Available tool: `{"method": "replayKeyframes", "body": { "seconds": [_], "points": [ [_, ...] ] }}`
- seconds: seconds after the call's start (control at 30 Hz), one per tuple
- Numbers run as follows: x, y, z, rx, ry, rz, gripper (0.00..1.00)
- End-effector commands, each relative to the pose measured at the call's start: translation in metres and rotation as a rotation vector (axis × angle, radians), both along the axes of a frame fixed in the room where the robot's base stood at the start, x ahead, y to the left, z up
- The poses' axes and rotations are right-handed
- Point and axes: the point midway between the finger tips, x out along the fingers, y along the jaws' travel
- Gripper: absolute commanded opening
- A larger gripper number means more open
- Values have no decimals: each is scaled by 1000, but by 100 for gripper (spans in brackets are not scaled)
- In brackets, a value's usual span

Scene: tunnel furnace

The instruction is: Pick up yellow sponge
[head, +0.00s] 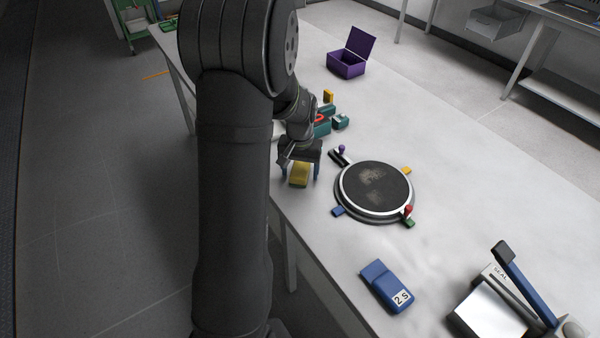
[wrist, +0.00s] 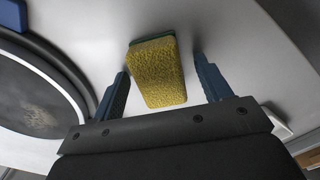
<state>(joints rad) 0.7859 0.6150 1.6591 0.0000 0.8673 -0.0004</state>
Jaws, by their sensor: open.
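The yellow sponge (head: 300,175) lies near the table's left edge in the head view, left of the round dark plate. In the wrist view the sponge (wrist: 158,75) shows a rough yellow face and a thin green layer along its far edge. My gripper (head: 301,172) is over the sponge. In the wrist view its two blue fingers (wrist: 160,82) are spread, one on each side of the sponge, with a gap on both sides. I cannot tell how far the fingertips are above the table.
A round dark plate (head: 374,190) with coloured tabs stands close by on the right. A blue case (head: 386,287) and a sealing device (head: 505,300) lie toward the front. Teal parts (head: 322,128) and an open purple box (head: 347,65) are farther back. The table's right half is mostly clear.

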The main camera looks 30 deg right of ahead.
Motion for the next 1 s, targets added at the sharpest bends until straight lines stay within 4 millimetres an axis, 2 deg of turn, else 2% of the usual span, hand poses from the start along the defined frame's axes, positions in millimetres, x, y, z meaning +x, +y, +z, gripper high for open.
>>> {"method": "replayKeyframes", "body": {
  "seconds": [0.17, 0.4, 0.5, 0.77, 0.87, 1.0],
  "points": [
    [0, 0, 0, 0, 0, 0, 71],
    [0, 0, 0, 0, 0, 0, 26],
    [0, 0, 0, 0, 0, 0, 20],
    [0, 0, 3, -1, -1, 0, 20],
    [0, 0, 10, -1, -1, 0, 20],
    [1, -1, 31, -3, -3, 0, 20]
  ]
}}
